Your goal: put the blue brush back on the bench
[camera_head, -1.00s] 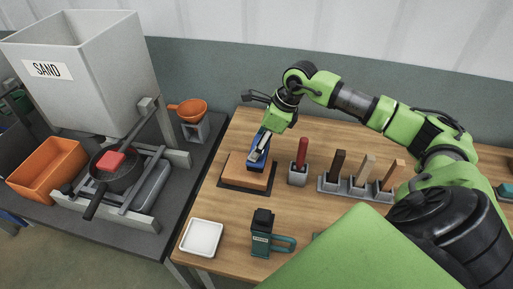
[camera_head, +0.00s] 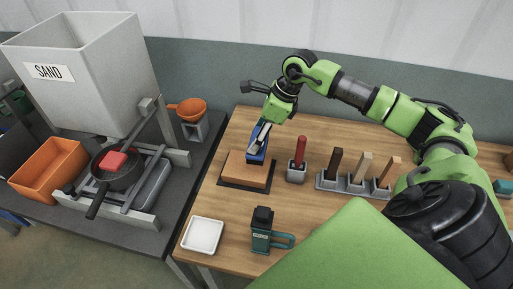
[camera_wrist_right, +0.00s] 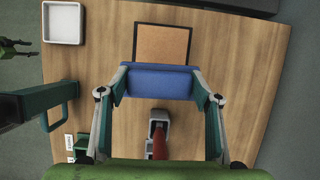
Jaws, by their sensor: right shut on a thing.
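In the right wrist view the blue brush (camera_wrist_right: 158,81) lies crosswise between both fingertips. Below and beyond it is a tan block (camera_head: 246,171) on a dark-edged base. I cannot tell whether the brush touches the block. The wooden bench (camera_head: 215,209) shows in both views. A small green gripper, likely my left gripper (camera_wrist_right: 25,48), shows at the left edge of the wrist view with its prongs apart and empty.
A red-handled tool (camera_head: 299,152) stands in a grey holder right of the brush, and a rack (camera_head: 352,184) holds upright wooden handles. A white tray (camera_head: 203,236) and teal tool (camera_head: 262,231) stand near the front edge. The sand hopper (camera_head: 80,80) is at left.

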